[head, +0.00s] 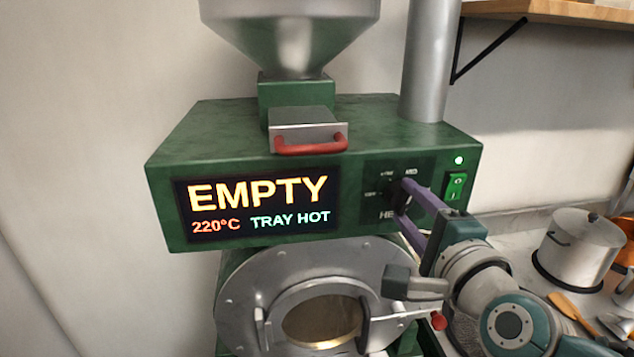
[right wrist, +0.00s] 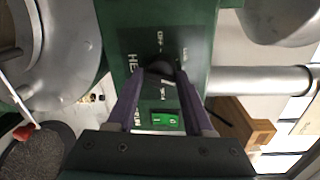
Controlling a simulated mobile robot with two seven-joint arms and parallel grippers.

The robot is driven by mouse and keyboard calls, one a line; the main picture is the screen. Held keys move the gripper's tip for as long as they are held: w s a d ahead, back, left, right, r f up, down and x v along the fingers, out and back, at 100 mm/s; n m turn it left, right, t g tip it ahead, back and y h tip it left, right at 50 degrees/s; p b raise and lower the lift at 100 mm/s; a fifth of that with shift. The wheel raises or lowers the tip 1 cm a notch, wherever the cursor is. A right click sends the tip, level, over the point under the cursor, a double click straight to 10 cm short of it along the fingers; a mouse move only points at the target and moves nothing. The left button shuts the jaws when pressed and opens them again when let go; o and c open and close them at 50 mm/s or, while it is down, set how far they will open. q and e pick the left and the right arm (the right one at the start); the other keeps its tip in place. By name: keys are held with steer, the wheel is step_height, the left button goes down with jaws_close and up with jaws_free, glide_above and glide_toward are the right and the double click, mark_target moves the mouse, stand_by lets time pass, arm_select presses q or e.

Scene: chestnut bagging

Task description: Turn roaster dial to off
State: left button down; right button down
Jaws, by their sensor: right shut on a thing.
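The green roaster (head: 365,125) stands against the wall with a lit display (head: 258,208) reading "EMPTY", "220°C" and "TRAY HOT". Its black dial (right wrist: 158,72) sits on the dark control panel on the right of the front face. My right gripper (head: 404,195) reaches in from the right with its purple fingers shut on the dial, one finger on each side. In the head view the fingers mostly hide the dial and part of its lettering, so its setting is hard to read. My left gripper is not in view.
A lit green rocker switch (head: 456,187) is just right of the dial, close to my fingers. The round drum door (head: 320,290) is below. A red-handled slide (head: 308,138) is above. A metal pot (head: 580,250) stands at right.

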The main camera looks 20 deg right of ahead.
steer(key=n, duration=0.3)
steer(key=n+p, duration=0.1)
steer(key=n, duration=0.1)
steer(key=shift+r+h, duration=0.3)
steer(key=n, duration=0.5)
steer(key=shift+a+h, duration=0.1)
steer(key=shift+h, duration=0.2)
steer(key=n, duration=0.5)
steer(key=shift+w+a+f, duration=0.1)
steer(key=n, duration=0.5)
steer(key=shift+b, duration=0.3)
steer(key=shift+n, duration=0.5)
steer(key=shift+f, duration=0.1)
steer(key=shift+c, duration=1.7)
jaws_free()
steer(key=shift+f+h, duration=0.1)
steer(key=shift+h, duration=0.3)
